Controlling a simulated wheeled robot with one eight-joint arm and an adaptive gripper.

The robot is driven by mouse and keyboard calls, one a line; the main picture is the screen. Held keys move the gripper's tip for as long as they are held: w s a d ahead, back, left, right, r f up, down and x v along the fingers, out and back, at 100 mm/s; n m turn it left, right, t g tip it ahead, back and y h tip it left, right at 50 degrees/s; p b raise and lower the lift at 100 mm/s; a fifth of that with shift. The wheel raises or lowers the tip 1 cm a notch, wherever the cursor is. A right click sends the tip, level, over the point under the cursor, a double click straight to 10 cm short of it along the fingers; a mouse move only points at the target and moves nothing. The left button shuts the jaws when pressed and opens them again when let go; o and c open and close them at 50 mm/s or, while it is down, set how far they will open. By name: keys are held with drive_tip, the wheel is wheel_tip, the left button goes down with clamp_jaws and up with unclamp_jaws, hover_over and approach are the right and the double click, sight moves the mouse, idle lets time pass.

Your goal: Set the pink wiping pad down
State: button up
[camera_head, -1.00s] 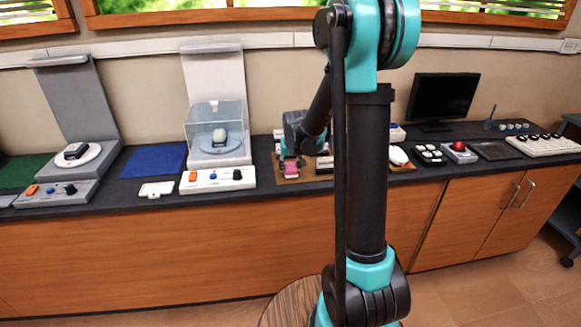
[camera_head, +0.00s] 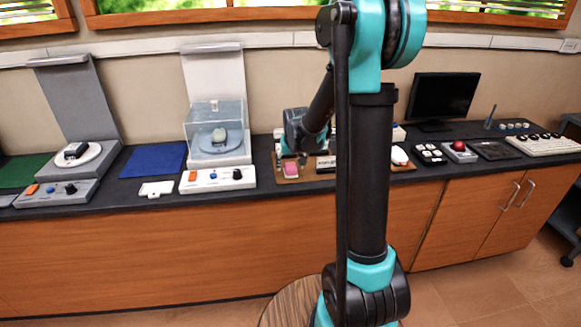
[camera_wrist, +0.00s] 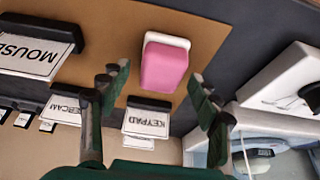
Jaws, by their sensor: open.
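The pink wiping pad (camera_head: 291,169) lies on a brown board (camera_head: 283,180) on the dark counter. In the wrist view the pad (camera_wrist: 164,68) shows a pink top and a white edge, resting on the tan board (camera_wrist: 205,32). My gripper (camera_head: 290,158) is just above the pad in the head view. In the wrist view my gripper (camera_wrist: 155,85) has its two fingers wide apart, with nothing between them, and the pad is apart from both fingertips.
A clear-covered display (camera_head: 216,135) with a white control box (camera_head: 217,179) is left of the board. A blue mat (camera_head: 153,160) lies farther left. A monitor (camera_head: 443,97) stands at right.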

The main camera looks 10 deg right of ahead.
drive_tip(key=v, duration=1)
drive_tip(key=s+d+f, duration=0.1)
drive_tip(key=s+f, duration=0.2)
drive_tip(key=s, duration=0.5)
drive_tip(key=s+d+f, duration=0.2)
drive_tip(key=s+f, duration=0.2)
drive_tip(key=s, duration=0.5)
drive_tip(key=s+d+f, duration=0.1)
drive_tip(key=s+f, duration=0.3)
drive_tip(key=s, duration=0.4)
drive_tip(key=shift+s+d+g, duration=0.3)
